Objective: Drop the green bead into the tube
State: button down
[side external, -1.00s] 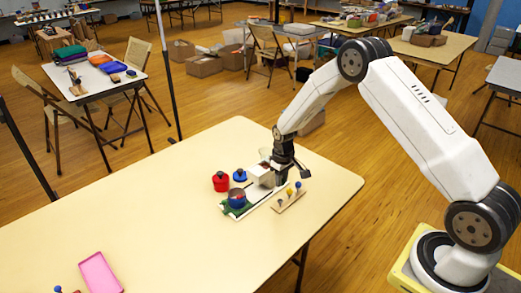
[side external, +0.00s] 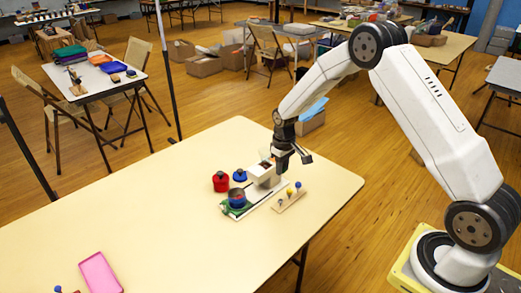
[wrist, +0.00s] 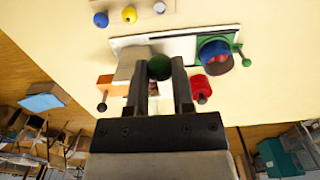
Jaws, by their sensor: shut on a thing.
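My gripper (wrist: 160,76) is shut on the green bead (wrist: 158,66), which sits between the fingertips in the wrist view. In the side external view my gripper (side external: 281,166) hangs above the right end of the white board (side external: 268,195), and the bead is too small to make out. A pale block (side external: 260,172) stands on that board beside the gripper. In the wrist view a pale, partly hidden shape (wrist: 128,62) lies just left of the bead. I cannot clearly tell the tube from this block.
A blue-and-red cup (side external: 237,199) stands on the board's green end. A red jar (side external: 221,182) and a blue-topped jar (side external: 239,175) stand behind.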

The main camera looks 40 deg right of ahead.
notch_tip(320, 180, up, 12)
jog(key=shift+w+d, duration=1.65)
jog(key=shift+w, duration=3.6)
jog(key=shift+f, duration=2.7)
jog(key=shift+f, duration=0.1)
jog(key=shift+f, duration=1.85)
jog(key=shift+f, duration=0.65)
jog(key=shift+c, duration=2)
grip_release()
